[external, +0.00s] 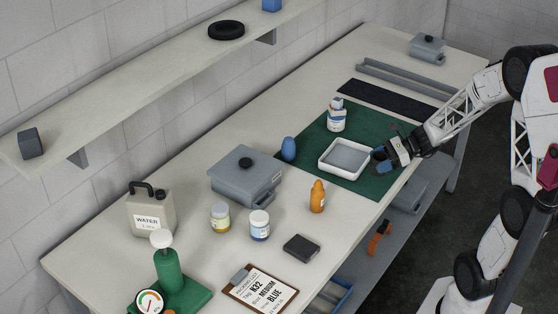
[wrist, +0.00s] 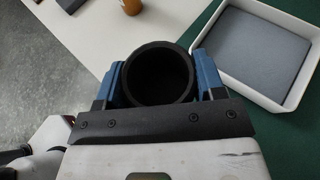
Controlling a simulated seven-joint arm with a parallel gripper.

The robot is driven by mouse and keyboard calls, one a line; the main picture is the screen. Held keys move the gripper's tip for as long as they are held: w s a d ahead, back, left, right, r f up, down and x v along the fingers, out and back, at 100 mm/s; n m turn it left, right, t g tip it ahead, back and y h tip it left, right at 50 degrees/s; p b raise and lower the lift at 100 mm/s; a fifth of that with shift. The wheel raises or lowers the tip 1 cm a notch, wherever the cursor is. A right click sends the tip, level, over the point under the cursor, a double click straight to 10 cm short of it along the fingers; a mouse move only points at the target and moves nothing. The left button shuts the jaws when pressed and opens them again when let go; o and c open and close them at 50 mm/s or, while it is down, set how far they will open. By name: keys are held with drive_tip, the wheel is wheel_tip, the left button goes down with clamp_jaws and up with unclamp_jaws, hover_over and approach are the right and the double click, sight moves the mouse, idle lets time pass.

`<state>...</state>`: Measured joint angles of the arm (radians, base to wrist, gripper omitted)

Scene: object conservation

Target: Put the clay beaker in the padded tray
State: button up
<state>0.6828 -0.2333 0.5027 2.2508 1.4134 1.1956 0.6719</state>
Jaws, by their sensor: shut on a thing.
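The clay beaker (wrist: 160,75) shows in the wrist view as a dark, round, open-topped vessel, seen from above into its hollow. My gripper (wrist: 158,82) is shut on it, with one blue finger on each side. In the external view my gripper (external: 381,163) is just right of the padded tray, and the beaker is mostly hidden by the fingers. The padded tray (external: 327,168) is white and shallow with a grey pad. The pad is bare in both views. In the wrist view the tray (wrist: 229,74) is at the upper right, apart from the beaker.
The tray sits on a green mat (external: 310,133), with a blue egg-shaped thing (external: 288,149) left of it and a white-and-blue bottle (external: 337,116) behind. An orange bottle (external: 317,197) stands in front. A grey lidded box (external: 246,178) is further left.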

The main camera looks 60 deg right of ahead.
drive_tip(key=shift+w, duration=0.15)
hover_over(346, 160)
drive_tip(key=shift+w+d+f, duration=0.1)
drive_tip(key=shift+f, duration=0.6)
idle(0.3)
drive_tip(key=shift+f, duration=1.8)
drive_tip(key=shift+f, duration=0.15)
drive_tip(key=o, duration=1)
drive_tip(key=shift+r, duration=0.2)
